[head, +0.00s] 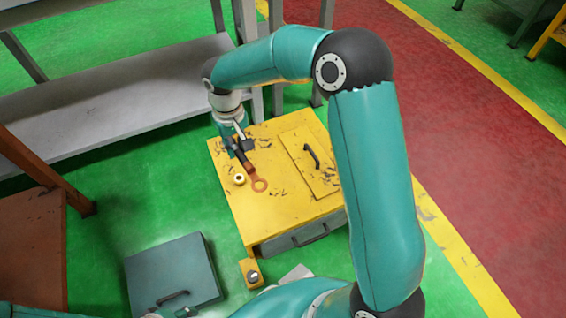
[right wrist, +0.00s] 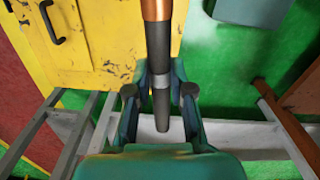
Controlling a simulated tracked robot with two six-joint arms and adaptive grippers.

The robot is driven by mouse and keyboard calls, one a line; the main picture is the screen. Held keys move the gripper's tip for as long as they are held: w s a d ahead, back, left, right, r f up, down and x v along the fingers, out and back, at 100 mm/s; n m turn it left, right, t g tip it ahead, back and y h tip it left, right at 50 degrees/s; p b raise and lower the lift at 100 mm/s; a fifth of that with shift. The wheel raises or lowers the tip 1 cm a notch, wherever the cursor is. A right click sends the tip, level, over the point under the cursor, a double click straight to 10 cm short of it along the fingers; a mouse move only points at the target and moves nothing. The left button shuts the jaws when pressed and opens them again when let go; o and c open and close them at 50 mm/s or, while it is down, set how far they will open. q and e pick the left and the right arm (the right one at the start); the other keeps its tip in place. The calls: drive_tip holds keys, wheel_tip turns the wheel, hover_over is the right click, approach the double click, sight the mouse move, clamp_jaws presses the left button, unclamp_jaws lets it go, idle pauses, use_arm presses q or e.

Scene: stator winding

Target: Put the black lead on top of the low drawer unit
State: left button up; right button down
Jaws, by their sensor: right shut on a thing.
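The black lead (head: 246,161) has a copper ring lug (head: 259,184) at its near end. My right gripper (head: 238,147) is shut on the lead's black part, over the far left part of the yellow low drawer unit's top (head: 260,211). In the right wrist view the lead (right wrist: 160,52) runs between the fingers of the gripper (right wrist: 161,92). Its copper end points up the picture. I cannot tell whether the lead touches the top.
A brass nut (head: 239,179) sits on the unit's top, left of the lug. A yellow panel with a black handle (head: 312,155) lies right of it. A grey-blue case (head: 150,268) is on the green floor. A grey shelf (head: 95,100) stands behind left.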

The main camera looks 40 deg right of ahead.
drive_tip(key=shift+m, duration=0.9)
drive_tip(key=d+f+b, duration=0.1)
drive_tip(key=f, duration=0.5)
drive_tip(key=d+f+b, duration=0.1)
drive_tip(key=f, duration=0.4)
drive_tip(key=d+f+b, duration=0.1)
drive_tip(key=f, duration=0.5)
drive_tip(key=shift+w+d+f, duration=0.2)
drive_tip(key=shift+d+f, duration=0.1)
drive_tip(key=shift+d, duration=0.1)
use_arm(q)
drive_tip(key=shift+f+b, duration=0.75)
drive_tip(key=shift+f, duration=0.9)
use_arm(e)
drive_tip(key=shift+f, duration=2.65)
drive_tip(key=shift+f, duration=0.2)
drive_tip(key=c, duration=1)
unclamp_jaws()
drive_tip(key=shift+r, duration=0.1)
use_arm(q)
drive_tip(key=shift+f, duration=0.1)
use_arm(e)
drive_tip(key=shift+r, duration=0.1)
